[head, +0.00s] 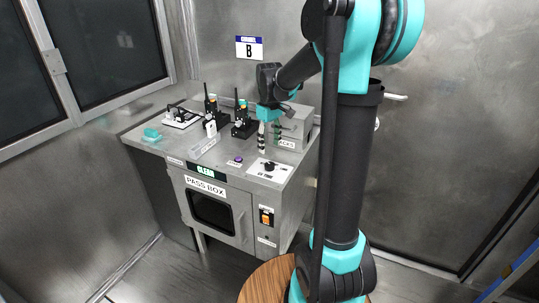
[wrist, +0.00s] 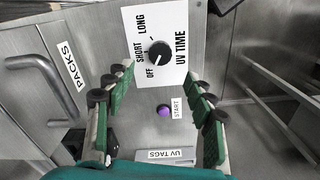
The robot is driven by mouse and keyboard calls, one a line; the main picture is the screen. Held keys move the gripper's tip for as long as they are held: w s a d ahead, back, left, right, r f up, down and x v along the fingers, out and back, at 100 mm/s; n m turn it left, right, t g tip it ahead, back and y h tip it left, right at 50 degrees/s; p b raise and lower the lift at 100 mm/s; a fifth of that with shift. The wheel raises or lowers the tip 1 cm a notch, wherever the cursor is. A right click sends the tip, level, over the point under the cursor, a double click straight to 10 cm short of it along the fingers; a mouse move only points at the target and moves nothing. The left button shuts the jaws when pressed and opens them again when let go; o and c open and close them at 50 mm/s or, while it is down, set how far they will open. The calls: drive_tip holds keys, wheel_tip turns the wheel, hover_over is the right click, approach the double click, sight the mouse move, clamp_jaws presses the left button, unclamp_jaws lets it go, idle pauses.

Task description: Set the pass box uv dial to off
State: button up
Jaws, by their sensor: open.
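The UV dial is a round black knob (wrist: 159,55) on a white plate (wrist: 178,30) marked OFF, SHORT, LONG and UV TIME. A small pale mark shows on the knob's OFF/SHORT side, but I cannot tell exactly which word it points to. In the head view the knob (head: 269,167) sits on the front right of the pass box top (head: 225,172). My gripper (wrist: 157,80) is open and empty, with green-padded fingers spread to either side of the knob's line. In the head view my gripper (head: 268,138) hangs above and behind the dial plate, apart from it.
A metal handle (wrist: 45,75) stands beside a PACKS label. Black stands (head: 243,125) and a grey box (head: 294,125) stand farther back on the top.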

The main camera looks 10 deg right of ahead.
drive_tip(key=shift+r, duration=1.4)
drive_tip(key=s+d+f+m+t, duration=0.2)
drive_tip(key=s+f, duration=0.5)
drive_tip(key=s, duration=0.4)
drive_tip(key=s+d+f+m+t, duration=0.2)
drive_tip(key=s+f+m, duration=0.3)
drive_tip(key=s, duration=0.6)
drive_tip(key=shift+s+f, duration=0.15)
drive_tip(key=shift+f, duration=0.75)
